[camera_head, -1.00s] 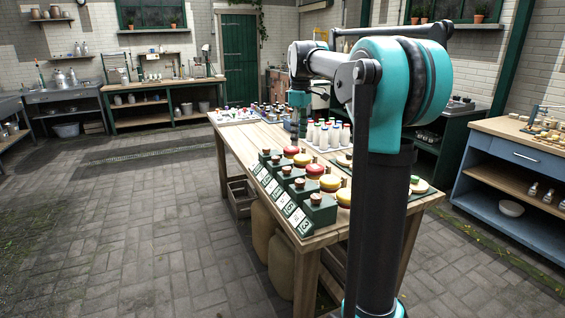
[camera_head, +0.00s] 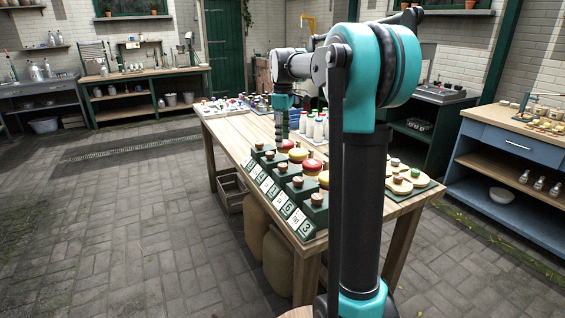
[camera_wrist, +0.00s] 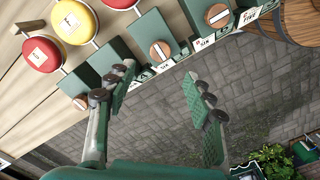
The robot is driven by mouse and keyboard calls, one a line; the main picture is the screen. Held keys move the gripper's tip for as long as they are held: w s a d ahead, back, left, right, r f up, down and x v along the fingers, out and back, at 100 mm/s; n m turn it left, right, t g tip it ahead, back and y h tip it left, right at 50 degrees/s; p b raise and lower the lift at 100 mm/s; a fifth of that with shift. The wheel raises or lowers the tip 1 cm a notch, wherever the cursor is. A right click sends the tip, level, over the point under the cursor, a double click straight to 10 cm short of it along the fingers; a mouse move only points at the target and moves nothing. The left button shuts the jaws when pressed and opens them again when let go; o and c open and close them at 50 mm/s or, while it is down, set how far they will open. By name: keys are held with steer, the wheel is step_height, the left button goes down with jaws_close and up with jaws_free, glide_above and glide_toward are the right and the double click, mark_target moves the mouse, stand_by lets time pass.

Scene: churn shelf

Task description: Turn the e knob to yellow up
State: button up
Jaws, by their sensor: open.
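Wooden knobs with a pale line on top sit on green boxes in a row along the table's near edge; one is the near knob (camera_head: 317,199) in the head view. In the wrist view one knob (camera_wrist: 160,50) lies just past my fingertips, with others at upper right (camera_wrist: 218,15) and lower left (camera_wrist: 80,103). White labels stand on the boxes, but I cannot tell which is e. My gripper (camera_wrist: 160,74) is open and empty, apart from the knobs. In the head view my arm's end (camera_head: 281,130) hangs by the far end of the row.
Red and yellow round pieces (camera_wrist: 75,20) lie behind the boxes. White bottles (camera_head: 314,127) stand farther back on the table (camera_head: 225,133). Round pieces on a green mat (camera_head: 425,185) are at right. A wooden barrel-like thing (camera_wrist: 300,20) is at upper right in the wrist view.

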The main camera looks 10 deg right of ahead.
mark_target(283, 164)
step_height(283, 164, down, 10)
steer(key=shift+f, duration=0.1)
steer(key=shift+c, duration=0.5)
steer(key=c, duration=1.1)
steer(key=shift+o, duration=0.2)
